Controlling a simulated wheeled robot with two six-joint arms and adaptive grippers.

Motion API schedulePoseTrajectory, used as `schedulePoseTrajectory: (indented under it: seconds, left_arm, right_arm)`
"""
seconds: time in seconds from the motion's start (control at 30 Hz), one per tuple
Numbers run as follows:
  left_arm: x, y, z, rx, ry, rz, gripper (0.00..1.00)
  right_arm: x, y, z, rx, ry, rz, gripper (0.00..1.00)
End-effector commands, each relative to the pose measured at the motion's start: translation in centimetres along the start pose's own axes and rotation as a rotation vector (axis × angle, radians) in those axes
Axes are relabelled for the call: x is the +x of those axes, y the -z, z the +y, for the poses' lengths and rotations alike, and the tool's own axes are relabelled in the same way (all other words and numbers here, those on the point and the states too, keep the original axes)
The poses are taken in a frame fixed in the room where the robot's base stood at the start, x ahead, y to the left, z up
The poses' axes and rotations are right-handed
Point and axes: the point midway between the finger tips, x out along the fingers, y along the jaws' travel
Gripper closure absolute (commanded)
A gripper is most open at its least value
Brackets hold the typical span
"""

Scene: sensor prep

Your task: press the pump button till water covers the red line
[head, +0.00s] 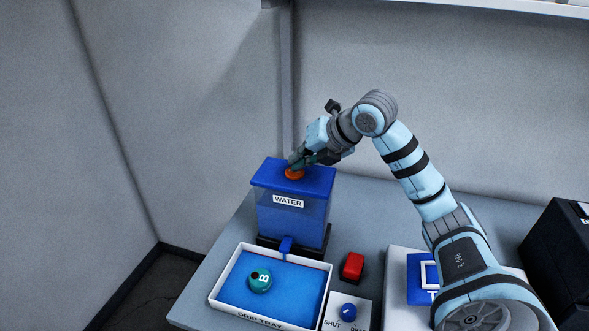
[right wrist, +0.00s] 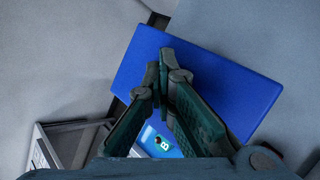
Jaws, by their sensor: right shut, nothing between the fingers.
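The water tank (head: 291,220) is a clear box with a WATER label and a blue lid (head: 323,180). An orange pump button (head: 295,174) sits on the lid. My right gripper (head: 296,164) is shut and empty, its fingertips at the button, touching it or just above; I cannot tell which. In the right wrist view the shut fingers (right wrist: 165,62) point at the blue lid (right wrist: 240,92) and the button is hidden. A teal round vessel marked B (head: 260,279) stands in the drip tray (head: 213,290). I cannot make out a red line. My left gripper is not in view.
A blue spout (head: 286,245) hangs from the tank over the tray. A red block (head: 352,266) and a blue knob (head: 348,309) on a white SHUT panel are to the right. A black case (head: 560,255) stands far right. Walls enclose the back and left.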

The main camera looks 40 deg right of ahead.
Motion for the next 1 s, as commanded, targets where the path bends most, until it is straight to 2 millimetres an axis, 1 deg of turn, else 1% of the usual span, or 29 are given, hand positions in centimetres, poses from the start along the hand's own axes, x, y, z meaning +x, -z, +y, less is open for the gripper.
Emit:
schedulePoseTrajectory:
  seconds: [0.17, 0.5, 0.87, 1.0]
  left_arm:
    - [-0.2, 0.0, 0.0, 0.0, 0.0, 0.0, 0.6]
    - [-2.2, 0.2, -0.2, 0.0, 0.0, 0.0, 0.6]
    - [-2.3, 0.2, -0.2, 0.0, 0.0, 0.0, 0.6]
    - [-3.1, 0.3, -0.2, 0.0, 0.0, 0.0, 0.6]
  right_arm:
    - [-0.1, -0.1, 0.1, 0.0, 0.001, 0.002, 1.0]
    - [-1.5, -1.1, 1.1, 0.0, 0.0, 0.001, 1.0]
    - [-1.6, -1.2, 1.2, 0.0, 0.0, 0.001, 1.0]
    - [-2.2, -1.6, 1.7, 0.0, 0.0, 0.0, 1.0]
